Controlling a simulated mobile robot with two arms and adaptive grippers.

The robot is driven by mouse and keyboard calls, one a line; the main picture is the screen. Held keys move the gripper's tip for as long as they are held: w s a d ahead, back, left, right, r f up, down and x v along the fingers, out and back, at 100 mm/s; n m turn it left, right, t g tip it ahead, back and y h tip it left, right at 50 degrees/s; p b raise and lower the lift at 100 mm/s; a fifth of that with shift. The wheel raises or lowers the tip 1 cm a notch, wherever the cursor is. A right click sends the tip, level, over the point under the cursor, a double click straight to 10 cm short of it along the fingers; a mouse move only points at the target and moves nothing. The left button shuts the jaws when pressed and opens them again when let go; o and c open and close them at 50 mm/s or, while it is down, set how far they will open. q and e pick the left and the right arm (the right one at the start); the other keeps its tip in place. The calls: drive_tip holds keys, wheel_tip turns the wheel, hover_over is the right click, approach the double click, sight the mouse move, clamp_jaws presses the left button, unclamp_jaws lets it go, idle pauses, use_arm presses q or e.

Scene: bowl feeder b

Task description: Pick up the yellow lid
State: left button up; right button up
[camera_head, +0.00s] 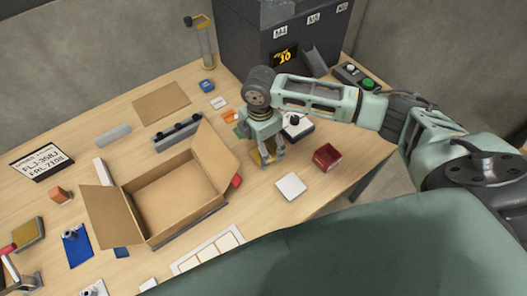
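A small flat yellow piece (257,158), probably the yellow lid, lies on the table just right of the open cardboard box. My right gripper (272,158) reaches down over it from the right arm. Its fingers look spread apart, with the fingertips close to the yellow piece. The fingers hide part of the piece, and I see no grip on it. My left gripper is not in view.
The open cardboard box (178,192) is left of the gripper. A dark grey machine (245,45) stands behind.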

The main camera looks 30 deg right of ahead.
wheel_tip(320, 180, down, 4)
drive_tip(key=shift+w+r+p, duration=0.1)
drive_tip(key=shift+r+p, duration=0.1)
drive_tip(key=shift+p, duration=0.15)
drive_tip(key=shift+f, duration=0.2)
drive_tip(key=c, duration=0.9)
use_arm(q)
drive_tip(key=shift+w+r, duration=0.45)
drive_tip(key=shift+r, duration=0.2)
use_arm(e)
drive_tip(key=c, duration=0.3)
drive_tip(key=shift+r, duration=0.1)
